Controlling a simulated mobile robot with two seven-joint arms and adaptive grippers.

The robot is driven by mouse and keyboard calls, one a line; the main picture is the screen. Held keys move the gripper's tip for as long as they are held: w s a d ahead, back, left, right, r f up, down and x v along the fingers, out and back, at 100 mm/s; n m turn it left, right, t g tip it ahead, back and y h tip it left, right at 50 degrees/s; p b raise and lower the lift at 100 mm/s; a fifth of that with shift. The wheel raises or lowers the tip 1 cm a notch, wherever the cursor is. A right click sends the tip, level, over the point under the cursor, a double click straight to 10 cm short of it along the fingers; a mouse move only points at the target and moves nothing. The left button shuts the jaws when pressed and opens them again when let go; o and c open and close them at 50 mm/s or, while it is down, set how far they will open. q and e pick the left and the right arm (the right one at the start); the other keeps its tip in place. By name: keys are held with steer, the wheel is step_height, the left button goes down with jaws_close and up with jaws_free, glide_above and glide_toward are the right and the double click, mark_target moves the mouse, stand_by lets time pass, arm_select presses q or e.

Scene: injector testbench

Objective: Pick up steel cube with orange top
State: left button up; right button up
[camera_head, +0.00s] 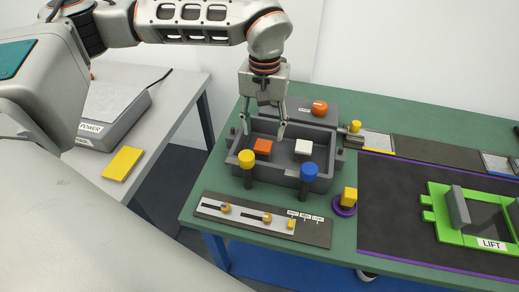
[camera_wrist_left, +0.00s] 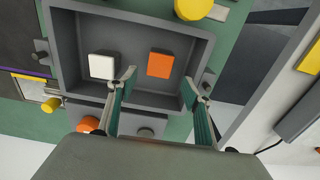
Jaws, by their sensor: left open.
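The cube with the orange top (camera_head: 263,146) sits in a dark grey open tray (camera_head: 322,183), beside a cube with a white top (camera_head: 303,147). My left gripper (camera_head: 264,131) is open and empty, pointing down above the tray, with its fingertips over the orange-topped cube. In the left wrist view the orange top (camera_wrist_left: 160,64) lies just beyond the gap between the open fingertips (camera_wrist_left: 158,82), apart from both. The cube's steel sides barely show. My right gripper is not in view.
A yellow knob (camera_head: 246,158) and a blue knob (camera_head: 309,171) stand at the tray's near side. Behind the tray is a grey box with an orange-red button (camera_head: 319,108). A slider panel (camera_head: 262,217) lies in front. A green LIFT fixture (camera_head: 473,222) stands at right.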

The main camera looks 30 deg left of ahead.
mark_target(263, 145)
arm_select(q)
steer(key=f, duration=0.6)
steer(key=shift+s+d+f, duration=0.2)
steer(key=shift+s+f, duration=0.2)
jaws_close()
